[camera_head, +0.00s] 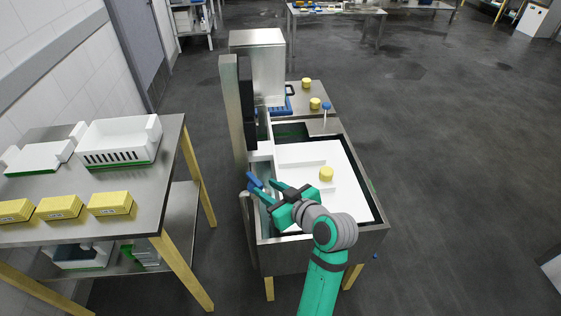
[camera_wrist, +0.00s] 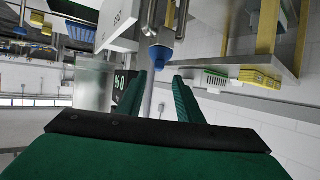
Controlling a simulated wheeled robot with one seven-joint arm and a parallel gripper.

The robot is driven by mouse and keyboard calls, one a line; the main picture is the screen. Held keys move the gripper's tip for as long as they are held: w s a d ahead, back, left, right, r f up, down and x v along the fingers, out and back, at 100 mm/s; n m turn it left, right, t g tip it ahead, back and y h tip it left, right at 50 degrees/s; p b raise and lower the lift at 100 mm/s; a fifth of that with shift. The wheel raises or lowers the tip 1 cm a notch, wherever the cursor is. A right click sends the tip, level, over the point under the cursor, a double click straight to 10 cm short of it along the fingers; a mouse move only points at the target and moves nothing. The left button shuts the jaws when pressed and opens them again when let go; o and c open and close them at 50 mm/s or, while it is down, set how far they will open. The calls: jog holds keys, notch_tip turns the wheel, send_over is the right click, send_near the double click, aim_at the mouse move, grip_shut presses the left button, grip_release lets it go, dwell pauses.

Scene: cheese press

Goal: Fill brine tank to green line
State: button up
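The steel tank (camera_head: 372,232) stands in the middle of the head view, with a wide white surface (camera_head: 300,155) inside it. I cannot make out a green line or a liquid level. My gripper (camera_head: 261,187) is over the tank's left side, near a small blue part (camera_head: 253,181). In the wrist view my gripper (camera_wrist: 159,76) has its two green fingers apart. A blue tap-like part (camera_wrist: 161,54) on a metal pipe shows between and beyond the fingertips; contact is not clear. A pale narrow strip (camera_wrist: 147,103) lies behind the gap between the fingers.
A yellow cylinder (camera_head: 326,174) sits on the white surface. A tall steel box (camera_head: 262,65) and a steel post (camera_head: 233,110) stand behind the tank. A side table (camera_head: 165,190) at left holds white trays (camera_head: 118,141) and yellow blocks (camera_head: 110,203).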

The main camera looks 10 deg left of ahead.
aim_at(257, 181)
jog(key=x, duration=0.8)
jog(key=shift+w+a+f, duration=0.2)
jog(key=shift+w+a, duration=0.05)
jog(key=shift+w, duration=0.05)
dwell(0.3)
grip_shut()
